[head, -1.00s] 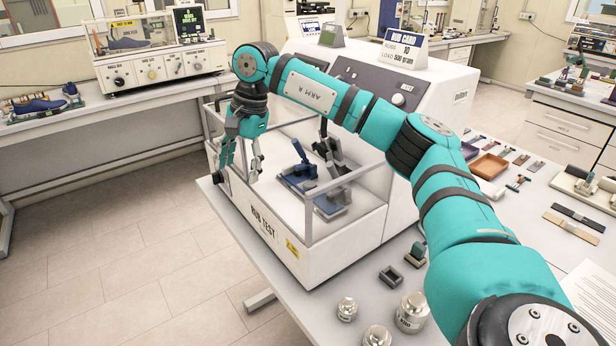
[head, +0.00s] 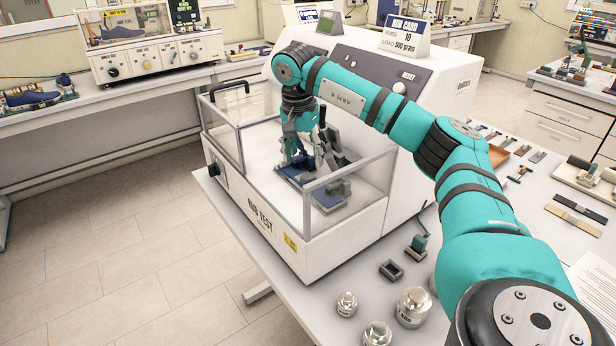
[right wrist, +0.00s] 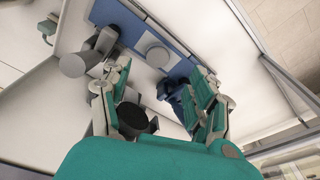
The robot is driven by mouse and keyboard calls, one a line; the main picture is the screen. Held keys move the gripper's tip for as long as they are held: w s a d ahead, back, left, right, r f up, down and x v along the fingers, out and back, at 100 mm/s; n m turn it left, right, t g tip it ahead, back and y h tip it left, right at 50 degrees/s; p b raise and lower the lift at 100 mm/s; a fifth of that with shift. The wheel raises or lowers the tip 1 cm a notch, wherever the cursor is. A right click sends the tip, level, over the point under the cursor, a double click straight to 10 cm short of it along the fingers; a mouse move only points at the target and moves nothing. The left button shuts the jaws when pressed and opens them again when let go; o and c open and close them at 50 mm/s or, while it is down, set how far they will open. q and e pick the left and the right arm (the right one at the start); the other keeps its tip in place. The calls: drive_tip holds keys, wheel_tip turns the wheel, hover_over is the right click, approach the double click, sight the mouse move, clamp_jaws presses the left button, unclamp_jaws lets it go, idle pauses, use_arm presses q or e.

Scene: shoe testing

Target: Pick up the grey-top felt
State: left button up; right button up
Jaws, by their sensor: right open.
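My right gripper (head: 308,160) is inside the clear-walled chamber of the rub tester (head: 300,262), over a blue fixture (head: 328,200). In the right wrist view its fingers (right wrist: 160,84) are open and spread apart. Between and below them show a dark blue lever part (right wrist: 172,92) and a black round piece (right wrist: 132,118). A pale grey disc (right wrist: 157,55) sits on the blue plate (right wrist: 183,66) beyond the fingertips. I cannot tell which piece is the grey-top felt. My left gripper is not in view.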

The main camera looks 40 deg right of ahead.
sight(308, 177)
drive_tip(key=f, duration=0.1)
drive_tip(key=f+p, duration=0.1)
drive_tip(key=f, duration=0.1)
drive_tip(key=f+p, duration=0.1)
drive_tip(key=shift+s+d+f, duration=0.15)
drive_tip(key=shift+d+f, duration=0.25)
drive_tip(key=shift+f, duration=0.4)
drive_tip(key=c, duration=0.8)
